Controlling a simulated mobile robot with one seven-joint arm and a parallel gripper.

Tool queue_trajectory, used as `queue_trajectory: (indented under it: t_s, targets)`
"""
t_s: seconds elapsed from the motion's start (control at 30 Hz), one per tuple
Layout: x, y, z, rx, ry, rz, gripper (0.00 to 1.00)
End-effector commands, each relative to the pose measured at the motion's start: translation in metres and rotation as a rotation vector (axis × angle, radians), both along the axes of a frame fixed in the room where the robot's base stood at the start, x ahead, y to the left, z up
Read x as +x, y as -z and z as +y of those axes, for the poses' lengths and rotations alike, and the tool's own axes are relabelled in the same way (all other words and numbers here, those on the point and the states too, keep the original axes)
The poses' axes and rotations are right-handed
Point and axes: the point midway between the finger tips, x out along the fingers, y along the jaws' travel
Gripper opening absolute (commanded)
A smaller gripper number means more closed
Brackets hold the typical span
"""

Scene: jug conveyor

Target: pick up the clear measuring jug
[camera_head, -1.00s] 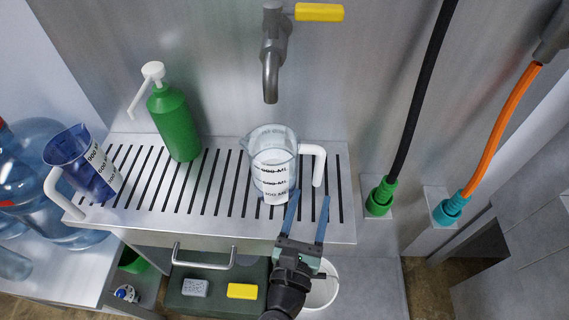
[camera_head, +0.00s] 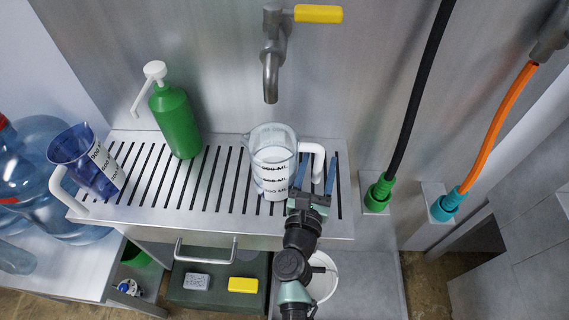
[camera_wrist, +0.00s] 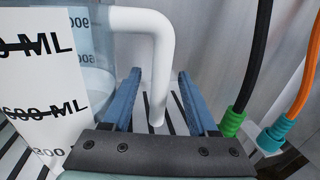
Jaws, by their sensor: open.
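The clear measuring jug (camera_head: 271,160) stands upright on the slatted metal rack under the tap. It has a white label with ML marks and a white handle (camera_head: 316,160) on its right side. My gripper (camera_head: 317,174) is open at the jug's right, low by the handle. In the wrist view the clear jug (camera_wrist: 88,42) fills the left, and its white handle (camera_wrist: 159,60) comes down between the two blue fingers of my gripper (camera_wrist: 160,98).
A blue measuring jug (camera_head: 85,160) stands at the rack's left end. The tap (camera_head: 271,60) hangs above. Black (camera_head: 415,100) and orange (camera_head: 497,125) hoses are on the right.

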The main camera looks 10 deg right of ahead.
Motion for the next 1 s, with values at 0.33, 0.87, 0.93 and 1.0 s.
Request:
queue_trajectory:
  t_s: [0.33,0.87,0.93,1.0]
  targets:
    - [-0.0004,0.0001,0.0003,0.000,0.000,0.000,0.14]
    - [-0.0004,0.0001,0.0005,0.000,0.000,0.000,0.00]
    - [-0.0004,0.0001,0.0005,0.000,0.000,0.000,0.00]
    - [-0.0004,0.0001,0.0005,0.000,-0.001,0.000,0.00]
